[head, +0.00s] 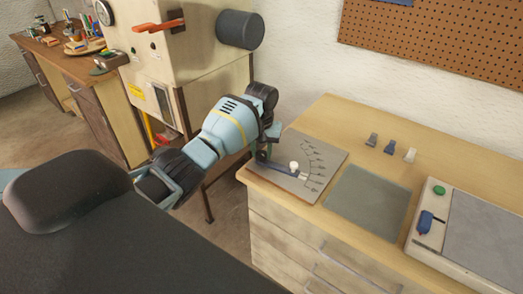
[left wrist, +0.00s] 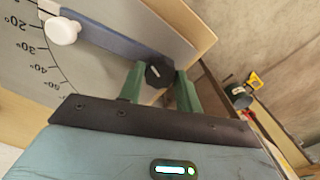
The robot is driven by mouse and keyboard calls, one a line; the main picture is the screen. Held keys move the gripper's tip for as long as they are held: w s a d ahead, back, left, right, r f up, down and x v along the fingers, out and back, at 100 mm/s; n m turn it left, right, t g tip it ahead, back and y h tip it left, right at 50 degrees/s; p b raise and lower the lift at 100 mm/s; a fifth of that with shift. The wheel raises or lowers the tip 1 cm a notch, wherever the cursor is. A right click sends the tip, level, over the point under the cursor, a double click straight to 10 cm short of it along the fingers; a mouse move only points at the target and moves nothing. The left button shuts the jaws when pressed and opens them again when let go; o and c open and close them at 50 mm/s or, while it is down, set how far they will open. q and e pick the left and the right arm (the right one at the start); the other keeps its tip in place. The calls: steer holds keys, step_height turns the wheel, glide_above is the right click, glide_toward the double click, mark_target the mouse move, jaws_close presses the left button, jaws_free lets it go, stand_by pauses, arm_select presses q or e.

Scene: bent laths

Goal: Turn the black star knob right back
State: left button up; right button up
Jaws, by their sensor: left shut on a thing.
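The black star knob (left wrist: 158,74) shows in the left wrist view at one end of a dark blue arm (left wrist: 115,38), with a light mark on its top. My left gripper (left wrist: 160,84) has its two green fingers on either side of the knob and is shut on it. In the head view my left gripper (head: 264,152) is over the near left part of a grey scale plate (head: 322,158) and mostly hides the knob. A white round knob (head: 294,167) sits farther along the blue arm, over the plate's angle marks. My right gripper is not in view.
The plate lies on a wooden cabinet (head: 265,181) beside a bare grey-green mat (head: 366,198). Several small clips (head: 390,146) stand behind. A board with a blue-handled tool (head: 428,222) is at right. A beige machine (head: 185,55) stands behind my left arm.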

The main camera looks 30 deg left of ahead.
mark_target(261, 154)
arm_select(q)
steer(key=shift+n, duration=0.7)
steer(key=o, duration=1)
step_height(261, 154, up, 8)
steer(key=shift+f, duration=0.1)
steer(key=shift+s+f, duration=0.1)
stand_by(0.4)
